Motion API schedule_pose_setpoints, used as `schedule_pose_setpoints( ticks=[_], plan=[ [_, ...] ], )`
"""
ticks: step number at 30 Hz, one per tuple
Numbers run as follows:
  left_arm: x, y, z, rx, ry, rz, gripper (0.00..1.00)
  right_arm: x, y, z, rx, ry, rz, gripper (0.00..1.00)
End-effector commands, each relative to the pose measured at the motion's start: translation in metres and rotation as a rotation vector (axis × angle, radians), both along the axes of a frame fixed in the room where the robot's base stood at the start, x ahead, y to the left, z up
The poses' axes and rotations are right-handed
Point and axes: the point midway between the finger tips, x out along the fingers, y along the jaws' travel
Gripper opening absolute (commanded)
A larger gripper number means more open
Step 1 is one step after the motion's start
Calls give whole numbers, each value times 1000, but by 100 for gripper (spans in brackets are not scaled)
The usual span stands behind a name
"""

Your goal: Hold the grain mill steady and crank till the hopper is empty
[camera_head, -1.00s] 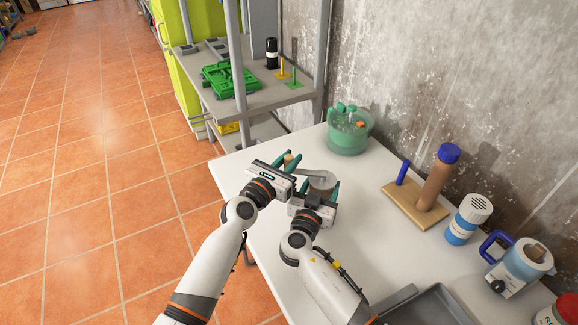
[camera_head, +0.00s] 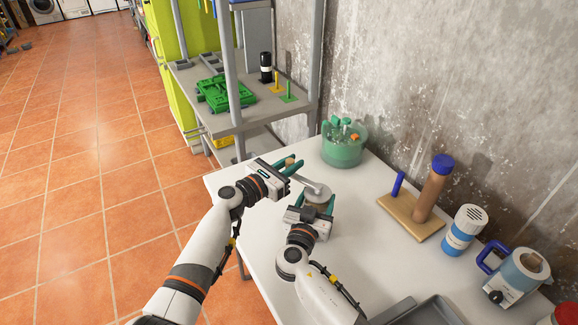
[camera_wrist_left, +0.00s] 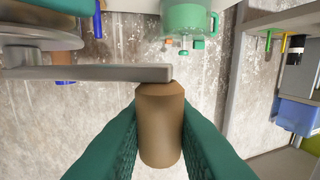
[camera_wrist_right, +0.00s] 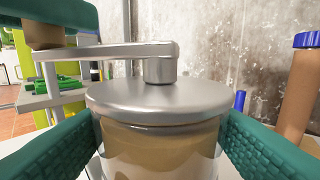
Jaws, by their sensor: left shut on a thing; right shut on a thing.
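The grain mill (camera_head: 316,191) stands upright on the white table, a short cylinder with a round metal lid (camera_wrist_right: 155,100). A flat metal crank arm (camera_wrist_right: 100,52) runs from the lid's centre to a wooden knob (camera_wrist_left: 160,125). My left gripper (camera_head: 293,166) is shut on this knob, beyond and left of the mill in the head view. My right gripper (camera_head: 319,205) is shut around the mill body (camera_wrist_right: 160,155), a finger on each side. Tan colour shows through or on the body below the lid. The lid hides the inside, so the grain level cannot be seen.
A green translucent pot (camera_head: 345,148) stands beyond the mill. A wooden stand (camera_head: 410,212) with a brown cylinder, a blue-white shaker (camera_head: 464,230) and a blue-handled jug (camera_head: 515,275) stand to the right. A grey tray (camera_head: 425,312) lies near. A shelf unit (camera_head: 240,115) rises behind.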

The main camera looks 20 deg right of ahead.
Motion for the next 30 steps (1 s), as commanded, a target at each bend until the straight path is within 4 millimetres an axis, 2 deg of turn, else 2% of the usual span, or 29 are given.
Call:
schedule_pose_setpoints(
  ticks=[16, 17, 20, 21, 30],
  plan=[
    [2, 1, 0, -4, 0, -23, 0, -1, -2, 0, 7, -2, -6, 22],
    [3, 1, 0, -4, 0, -22, 22, -1, -2, 0, 7, -2, -6, 22],
    [2, 1, 0, -4, 0, -23, 39, -1, -2, 0, 6, -2, -6, 22],
    [2, 1, 0, -5, -1, -24, 42, -1, -2, 0, 6, -2, -6, 22],
    [1, 1, 0, -5, -1, -27, 42, 0, -1, 0, 4, 0, -3, 22]
  ],
)
